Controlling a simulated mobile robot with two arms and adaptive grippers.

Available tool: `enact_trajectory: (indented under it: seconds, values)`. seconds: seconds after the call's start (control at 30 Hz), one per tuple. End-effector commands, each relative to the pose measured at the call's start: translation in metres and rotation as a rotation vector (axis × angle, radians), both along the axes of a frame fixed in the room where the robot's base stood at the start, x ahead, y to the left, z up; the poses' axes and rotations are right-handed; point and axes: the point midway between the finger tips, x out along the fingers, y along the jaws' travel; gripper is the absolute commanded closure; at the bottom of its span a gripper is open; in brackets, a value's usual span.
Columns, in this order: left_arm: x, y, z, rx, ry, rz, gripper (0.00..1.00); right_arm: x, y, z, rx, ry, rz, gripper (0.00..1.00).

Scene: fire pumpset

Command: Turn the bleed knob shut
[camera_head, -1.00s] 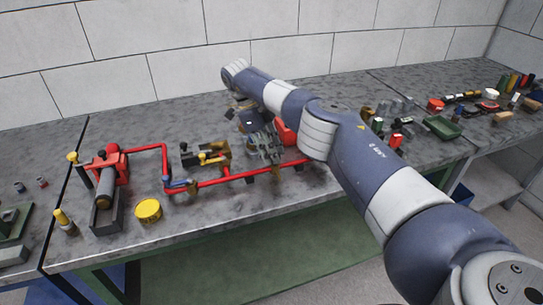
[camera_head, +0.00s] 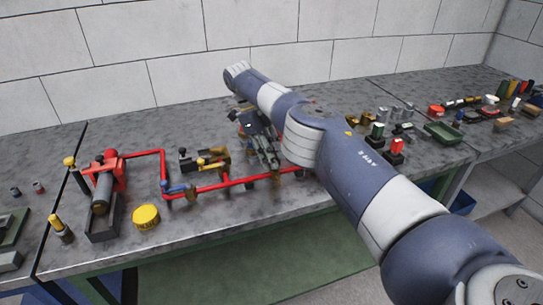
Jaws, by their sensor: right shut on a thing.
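The red pipe run (camera_head: 225,184) of the pumpset lies along the bench, with a red pump (camera_head: 112,168) at its left end. A blue valve handle (camera_head: 178,188) and a brass-coloured fitting with a yellow handle (camera_head: 212,162) are on or beside the pipe. My right gripper (camera_head: 271,163) reaches down at the right part of the pipe, fingers close together. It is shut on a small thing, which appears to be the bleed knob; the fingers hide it. My left gripper is out of view.
A yellow round tin (camera_head: 146,216) and a yellow-topped bottle (camera_head: 62,224) stand near the front left. A green tray (camera_head: 443,132) and several small parts lie to the right. My right arm covers the bench right of the pipe.

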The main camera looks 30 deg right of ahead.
Motion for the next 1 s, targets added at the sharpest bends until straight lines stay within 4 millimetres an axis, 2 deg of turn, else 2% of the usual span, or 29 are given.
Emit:
enact_trajectory:
  seconds: [0.03,0.1,0.13,0.67,1.0]
  values:
    - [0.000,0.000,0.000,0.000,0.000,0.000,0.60,0.000,-0.002,0.002,-0.003,-0.003,-0.003,0.69]
    - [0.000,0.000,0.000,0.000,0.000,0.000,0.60,0.000,-0.001,0.002,-0.003,-0.003,-0.002,0.53]
    - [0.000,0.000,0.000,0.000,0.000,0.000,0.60,0.000,-0.001,0.002,-0.003,-0.003,-0.002,0.52]
    - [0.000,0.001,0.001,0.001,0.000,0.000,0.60,0.000,0.000,0.000,0.000,0.000,0.004,0.52]
    - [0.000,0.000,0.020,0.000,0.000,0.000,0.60,-0.001,0.000,0.003,0.000,0.001,0.122,0.52]
